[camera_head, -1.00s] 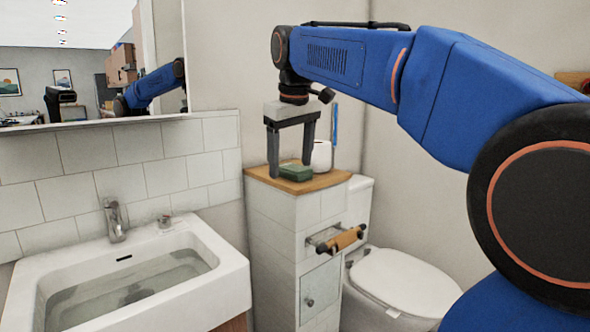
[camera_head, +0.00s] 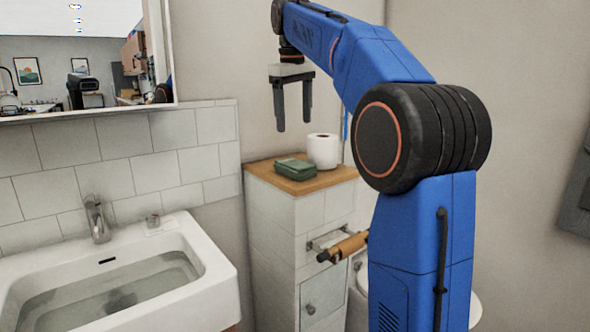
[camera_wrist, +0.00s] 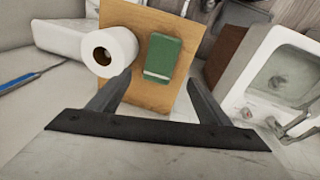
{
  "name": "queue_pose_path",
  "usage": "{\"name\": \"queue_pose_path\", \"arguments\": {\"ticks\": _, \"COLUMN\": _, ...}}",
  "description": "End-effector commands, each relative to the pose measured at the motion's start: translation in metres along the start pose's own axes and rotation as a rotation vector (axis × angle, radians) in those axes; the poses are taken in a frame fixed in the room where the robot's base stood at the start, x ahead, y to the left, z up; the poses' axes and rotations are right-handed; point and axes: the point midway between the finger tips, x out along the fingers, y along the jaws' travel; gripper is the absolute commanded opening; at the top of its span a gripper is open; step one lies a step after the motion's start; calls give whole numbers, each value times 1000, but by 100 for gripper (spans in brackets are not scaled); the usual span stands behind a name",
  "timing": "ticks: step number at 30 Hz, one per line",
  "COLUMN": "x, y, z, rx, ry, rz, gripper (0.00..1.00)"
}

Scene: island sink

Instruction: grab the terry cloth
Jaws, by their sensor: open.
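The terry cloth appears to be the folded green cloth (camera_head: 295,168) lying on the wooden top (camera_head: 262,170) of the tiled cabinet. In the wrist view the green cloth (camera_wrist: 162,55) shows as a dark green rectangle with a pale stripe near its lower end. My gripper (camera_head: 293,128) is open and empty, pointing down above the cabinet top, with clear air between its fingertips and the cloth. In the wrist view my gripper's fingers (camera_wrist: 160,85) are spread, with the cloth ahead and roughly between them.
A white paper roll (camera_head: 323,151) stands close to the right of the cloth; it also shows in the wrist view (camera_wrist: 110,50). A sink (camera_head: 215,262) with water is at the left. A wooden roll holder (camera_head: 345,247) juts from the cabinet. The wall is close behind.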

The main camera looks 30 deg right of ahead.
Motion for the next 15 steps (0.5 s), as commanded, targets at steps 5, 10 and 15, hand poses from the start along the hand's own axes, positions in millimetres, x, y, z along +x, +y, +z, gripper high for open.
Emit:
{"name": "queue_pose_path", "arguments": {"ticks": 5, "x": 32, "y": 0, "z": 1, "rx": 1, "ry": -2, "rz": -1, "gripper": 72}}
{"name": "queue_pose_path", "arguments": {"ticks": 10, "x": 62, "y": -1, "z": 1, "rx": 1, "ry": -3, "rz": -2, "gripper": 72}}
{"name": "queue_pose_path", "arguments": {"ticks": 15, "x": 80, "y": -1, "z": 0, "rx": 0, "ry": -1, "rz": -1, "gripper": 72}}
